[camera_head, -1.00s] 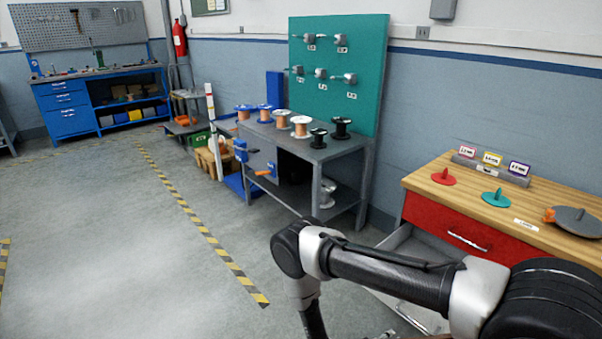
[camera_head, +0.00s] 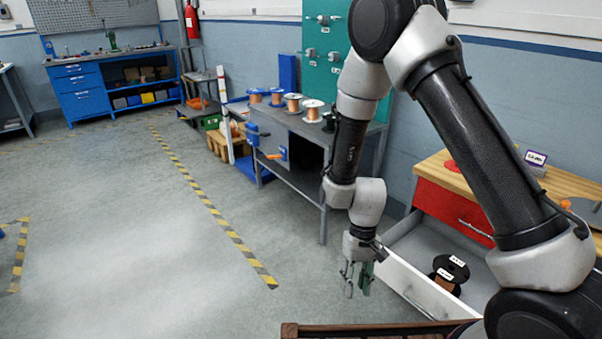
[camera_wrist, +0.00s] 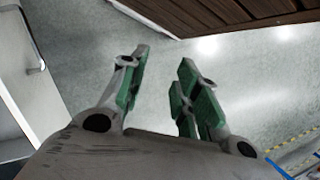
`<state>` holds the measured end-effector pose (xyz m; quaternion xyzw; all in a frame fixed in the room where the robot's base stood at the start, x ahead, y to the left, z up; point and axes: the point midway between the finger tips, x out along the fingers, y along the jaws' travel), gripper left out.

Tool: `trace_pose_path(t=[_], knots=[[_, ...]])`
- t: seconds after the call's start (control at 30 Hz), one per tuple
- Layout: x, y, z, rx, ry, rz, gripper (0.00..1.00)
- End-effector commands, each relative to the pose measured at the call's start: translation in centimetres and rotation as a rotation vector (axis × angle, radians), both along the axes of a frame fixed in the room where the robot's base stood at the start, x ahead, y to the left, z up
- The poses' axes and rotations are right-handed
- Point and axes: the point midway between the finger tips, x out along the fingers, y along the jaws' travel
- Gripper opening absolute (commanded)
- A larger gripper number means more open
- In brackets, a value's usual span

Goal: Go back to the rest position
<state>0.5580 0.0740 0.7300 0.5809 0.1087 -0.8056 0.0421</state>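My gripper (camera_head: 357,280) hangs pointing down in the head view, left of the open white drawer and above the floor. In the wrist view my gripper (camera_wrist: 163,66) shows its two green-padded fingers apart, with nothing between them and grey floor beyond. My arm arches up from the lower right and hides part of the teal board and the workbench top.
The drawer (camera_head: 408,283) stands open below the red-fronted wooden counter (camera_head: 560,182) and holds a black spool (camera_head: 447,285). A brown wooden edge (camera_head: 365,331) lies at the bottom. A grey workbench (camera_head: 277,123) with several spools stands behind. The floor at left is clear.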

Motion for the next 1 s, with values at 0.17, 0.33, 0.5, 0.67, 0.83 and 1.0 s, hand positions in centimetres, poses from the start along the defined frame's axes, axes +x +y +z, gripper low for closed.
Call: trace_pose_path(t=[0.17,0.33,0.5,0.67,0.83,1.0], knots=[[0.0,-2.8,8.7,0.013,0.01,0.005,0.32],[-0.9,-6.5,15.8,0.001,-0.008,0.007,0.32],[-2.5,-10.4,21.9,-0.021,-0.061,0.001,0.32],[-4.3,-14.0,26.6,-0.042,-0.148,-0.012,0.32],[-6.2,-17.3,30.7,-0.056,-0.283,-0.041,0.32],[-7.8,-19.6,34.3,-0.054,-0.458,-0.104,0.32]])
